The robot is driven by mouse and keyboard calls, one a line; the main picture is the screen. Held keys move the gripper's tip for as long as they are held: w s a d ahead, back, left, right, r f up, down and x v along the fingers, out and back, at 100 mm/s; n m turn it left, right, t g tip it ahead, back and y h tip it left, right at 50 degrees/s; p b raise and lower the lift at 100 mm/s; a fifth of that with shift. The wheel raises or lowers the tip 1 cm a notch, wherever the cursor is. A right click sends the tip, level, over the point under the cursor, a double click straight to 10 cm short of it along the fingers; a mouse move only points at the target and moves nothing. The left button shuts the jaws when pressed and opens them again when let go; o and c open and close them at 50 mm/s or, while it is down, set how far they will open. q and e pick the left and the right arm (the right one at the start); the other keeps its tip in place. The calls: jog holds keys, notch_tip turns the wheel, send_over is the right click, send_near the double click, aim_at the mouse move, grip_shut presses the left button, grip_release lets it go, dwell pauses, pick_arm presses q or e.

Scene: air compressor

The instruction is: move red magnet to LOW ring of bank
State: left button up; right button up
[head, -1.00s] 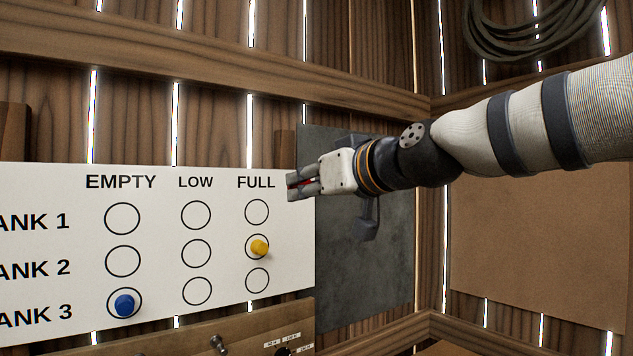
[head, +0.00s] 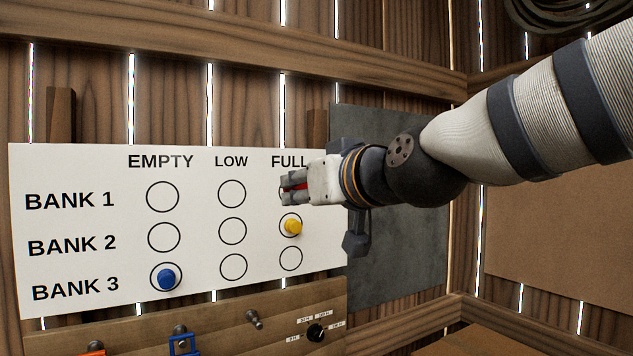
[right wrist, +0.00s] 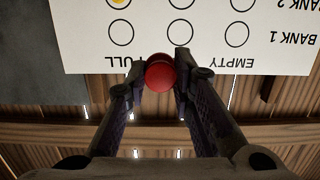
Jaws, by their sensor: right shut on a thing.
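The red magnet (right wrist: 159,75) is held between the fingers of my right gripper (right wrist: 160,80), which is shut on it. In the head view my right gripper (head: 294,187) is in front of the FULL ring of the BANK 1 row and hides most of it. Only a bit of red shows between its fingers there. The white board (head: 120,215) has EMPTY, LOW and FULL columns and rows BANK 1 to BANK 3. The LOW rings of BANK 1 (head: 232,194), BANK 2 (head: 232,230) and BANK 3 (head: 233,267) are empty. My left gripper is out of view.
A yellow magnet (head: 292,227) sits in the BANK 2 FULL ring, just below my right gripper. A blue magnet (head: 166,279) sits in the BANK 3 EMPTY ring. A wooden panel (head: 220,301) with a knob (head: 316,333) and hooks is below the board.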

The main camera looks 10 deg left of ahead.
jog(key=s+a+f, duration=0.1)
jog(key=a, duration=0.1)
jog(key=s+a+f, duration=0.1)
jog(key=shift+s+a+f, duration=0.15)
jog(key=shift+s+a, duration=0.2)
jog(key=shift+w, duration=0.15)
